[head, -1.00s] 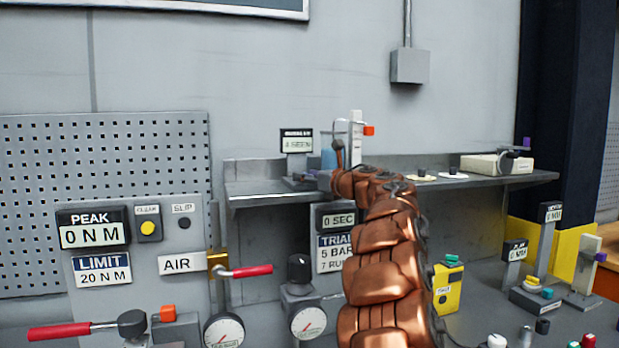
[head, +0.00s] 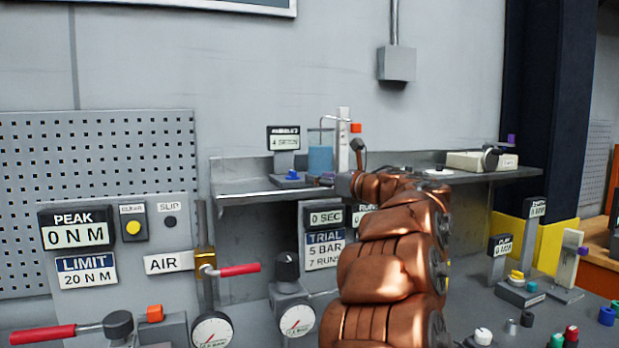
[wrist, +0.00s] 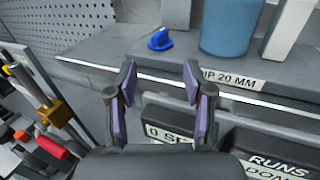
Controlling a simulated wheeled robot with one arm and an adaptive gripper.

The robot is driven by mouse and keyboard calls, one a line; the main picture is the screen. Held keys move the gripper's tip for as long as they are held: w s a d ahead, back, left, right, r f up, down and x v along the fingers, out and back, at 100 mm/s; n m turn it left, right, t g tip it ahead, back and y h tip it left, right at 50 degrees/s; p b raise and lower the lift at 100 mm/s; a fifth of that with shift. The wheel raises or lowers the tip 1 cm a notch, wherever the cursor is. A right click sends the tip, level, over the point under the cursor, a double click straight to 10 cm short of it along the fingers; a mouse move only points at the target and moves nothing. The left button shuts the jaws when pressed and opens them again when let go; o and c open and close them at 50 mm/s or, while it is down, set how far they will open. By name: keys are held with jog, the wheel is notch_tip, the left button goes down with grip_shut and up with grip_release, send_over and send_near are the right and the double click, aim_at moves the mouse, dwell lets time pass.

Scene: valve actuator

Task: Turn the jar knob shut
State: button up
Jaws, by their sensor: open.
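A blue knob (head: 291,175) sits on the back shelf, left of a jar (head: 320,158) with blue liquid. In the wrist view the blue knob (wrist: 160,40) stands on the grey shelf top beside the foot of the blue jar (wrist: 227,27). I cannot tell which way it is turned. My gripper (wrist: 160,70) is open and empty. Its purple-padded fingers point toward the shelf, with the knob beyond the tips and not touching them. In the head view my copper arm hides most of the gripper.
The shelf's front edge (wrist: 200,82) runs below the knob. A label reading "20 MM" (wrist: 232,78) is on that edge, right of the fingers. A white upright post (head: 343,140) stands right of the jar. A red-handled air valve (head: 238,270) is lower left.

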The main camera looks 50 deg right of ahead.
jog(key=shift+s+a, duration=0.1)
jog(key=shift+s, duration=0.9)
